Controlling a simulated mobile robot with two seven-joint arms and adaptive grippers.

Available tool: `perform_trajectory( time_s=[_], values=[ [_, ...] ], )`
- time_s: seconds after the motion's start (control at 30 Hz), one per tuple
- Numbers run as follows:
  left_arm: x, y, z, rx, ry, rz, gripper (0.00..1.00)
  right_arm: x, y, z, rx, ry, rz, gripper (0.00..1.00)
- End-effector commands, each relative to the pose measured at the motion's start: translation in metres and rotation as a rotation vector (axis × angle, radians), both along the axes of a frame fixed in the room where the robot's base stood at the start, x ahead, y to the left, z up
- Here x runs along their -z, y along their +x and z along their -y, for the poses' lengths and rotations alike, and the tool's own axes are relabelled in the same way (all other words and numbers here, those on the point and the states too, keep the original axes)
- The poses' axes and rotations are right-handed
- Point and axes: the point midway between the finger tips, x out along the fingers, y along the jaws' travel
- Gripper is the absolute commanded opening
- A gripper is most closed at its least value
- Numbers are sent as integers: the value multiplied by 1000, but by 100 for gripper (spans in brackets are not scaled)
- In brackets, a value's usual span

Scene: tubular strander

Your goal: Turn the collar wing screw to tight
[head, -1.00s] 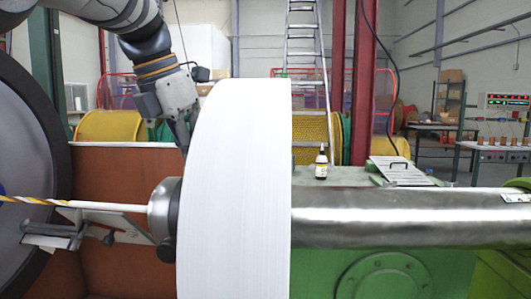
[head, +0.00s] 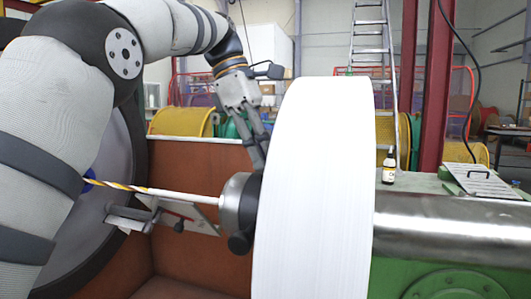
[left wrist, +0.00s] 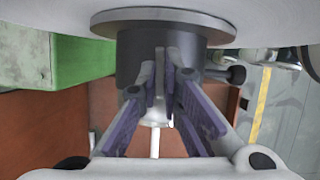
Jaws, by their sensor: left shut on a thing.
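The collar (head: 238,200) is a grey and dark ring on the shaft, against the left face of the big white reel (head: 315,190). In the left wrist view the dark collar (left wrist: 135,55) lies just beyond my fingers. My left gripper (head: 259,160) reaches down from above to the collar's upper side, close to the reel. In the left wrist view its fingertips (left wrist: 160,65) are shut on a narrow grey piece, seemingly the wing screw, which the fingers mostly hide. A dark round knob (head: 239,243) sits low on the collar. My right gripper is out of view.
A yellow-and-white strand runs left from the shaft to the large dark disc (head: 85,225). A metal bracket (head: 165,215) stands below it. A small bottle (head: 389,167) and a handled plate (head: 483,180) are on the green machine right of the reel.

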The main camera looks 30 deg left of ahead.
Motion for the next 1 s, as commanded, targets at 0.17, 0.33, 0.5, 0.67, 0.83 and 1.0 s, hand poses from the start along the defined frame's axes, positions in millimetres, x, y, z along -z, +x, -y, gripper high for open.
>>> perform_trajectory(
  time_s=[0.17, 0.33, 0.5, 0.67, 0.83, 1.0],
  values=[
    [3, 3, -1, 124, -3, 0, 0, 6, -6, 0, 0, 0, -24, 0],
    [2, 3, 0, 211, -2, 0, 0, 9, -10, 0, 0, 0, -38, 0],
    [2, 2, 0, 266, -1, 1, 0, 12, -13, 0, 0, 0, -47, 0],
    [1, 2, 0, 292, 1, 2, 0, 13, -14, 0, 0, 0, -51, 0],
    [1, 1, 0, 300, 1, -1, 0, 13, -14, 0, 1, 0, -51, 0],
    [1, 1, 0, 300, 2, -2, 0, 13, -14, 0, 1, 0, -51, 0]
  ],
)
